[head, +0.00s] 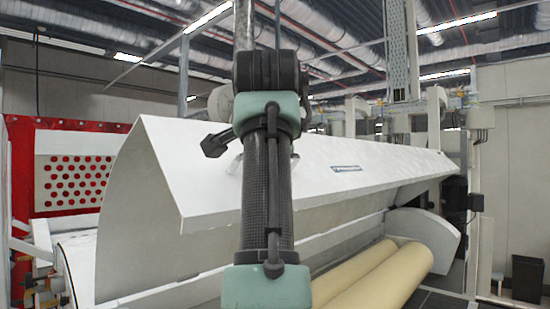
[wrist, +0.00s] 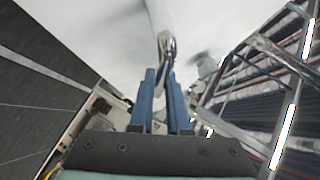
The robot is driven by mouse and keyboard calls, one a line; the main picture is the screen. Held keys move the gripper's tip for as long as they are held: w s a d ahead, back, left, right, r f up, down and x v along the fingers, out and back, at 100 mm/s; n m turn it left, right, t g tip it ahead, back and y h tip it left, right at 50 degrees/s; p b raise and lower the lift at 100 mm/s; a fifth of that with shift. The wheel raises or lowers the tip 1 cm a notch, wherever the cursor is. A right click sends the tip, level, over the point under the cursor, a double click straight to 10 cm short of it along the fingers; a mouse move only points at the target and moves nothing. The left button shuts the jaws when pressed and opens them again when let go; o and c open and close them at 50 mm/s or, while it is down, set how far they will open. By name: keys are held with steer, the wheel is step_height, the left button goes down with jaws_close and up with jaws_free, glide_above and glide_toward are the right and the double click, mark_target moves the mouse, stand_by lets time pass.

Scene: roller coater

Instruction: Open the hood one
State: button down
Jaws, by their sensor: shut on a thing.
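The hood (head: 370,172) is a long white angled cover running from the left of the head view to the back right. It is tilted up, with its lower edge above the rollers and its inner side showing. My arm stands in front of it and hides its middle and my gripper in that view. In the wrist view my gripper (wrist: 161,74) has blue fingers close together on a shiny metal handle (wrist: 166,42). The handle joins the white hood surface (wrist: 100,28).
Two cream rollers (head: 385,275) lie under the hood. A white curved end cover (head: 428,232) stands at their far end. A red frame with a perforated white panel (head: 75,183) is at the left. A dark bin (head: 527,277) stands by the right wall.

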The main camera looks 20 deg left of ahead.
steer(key=c, duration=0.9)
jaws_free()
steer(key=shift+a, duration=0.1)
steer(key=shift+s+d+b, duration=0.2)
steer(key=shift+s+b, duration=0.1)
steer(key=shift+b, duration=0.1)
steer(key=shift+b+v, duration=3.35)
steer(key=shift+v, duration=2.75)
steer(key=shift+a+r, duration=0.1)
steer(key=shift+a, duration=0.05)
